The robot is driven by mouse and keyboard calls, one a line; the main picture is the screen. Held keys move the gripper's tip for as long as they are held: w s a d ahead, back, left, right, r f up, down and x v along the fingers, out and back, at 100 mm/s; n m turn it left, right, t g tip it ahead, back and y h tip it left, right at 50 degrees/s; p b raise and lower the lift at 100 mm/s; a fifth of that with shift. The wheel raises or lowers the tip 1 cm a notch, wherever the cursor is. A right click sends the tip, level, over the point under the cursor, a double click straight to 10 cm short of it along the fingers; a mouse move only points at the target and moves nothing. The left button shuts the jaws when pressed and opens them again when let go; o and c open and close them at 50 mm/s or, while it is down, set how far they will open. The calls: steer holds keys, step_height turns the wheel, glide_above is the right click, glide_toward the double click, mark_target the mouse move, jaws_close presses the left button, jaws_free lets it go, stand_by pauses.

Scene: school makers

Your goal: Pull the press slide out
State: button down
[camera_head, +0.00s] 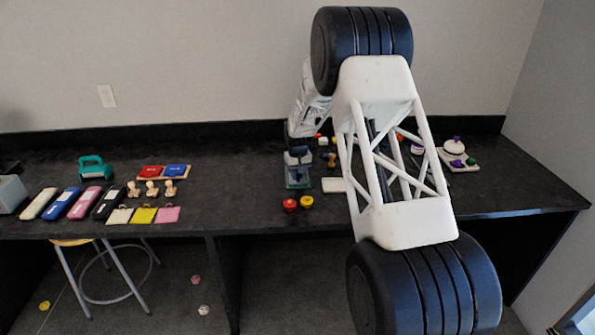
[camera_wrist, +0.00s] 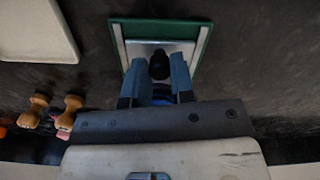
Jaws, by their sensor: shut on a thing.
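The press (camera_wrist: 203,48) shows in the wrist view as a green frame with pale rails along its sides. The press slide (camera_wrist: 140,48) is a silver plate between those rails, with a black knob (camera_wrist: 159,66) on it. My gripper (camera_wrist: 157,72) has its two blue-grey fingers on either side of the knob and is shut on it. The contact itself is partly hidden. In the head view the press (camera_head: 298,184) stands on the dark bench below my gripper (camera_head: 298,160), and my arm hides part of the area to its right.
Red (camera_head: 290,204) and yellow (camera_head: 307,202) round pieces sit at the bench's front edge, near the press. A white block (camera_head: 333,185) lies right of it. Wooden stamps (camera_head: 152,188), colored cards (camera_head: 143,215) and long cases (camera_head: 86,202) are on the left. Bench between is clear.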

steer(key=shift+s, duration=2.75)
steer(key=c, duration=1)
jaws_free()
steer(key=shift+r, duration=0.1)
steer(key=shift+r, duration=3.8)
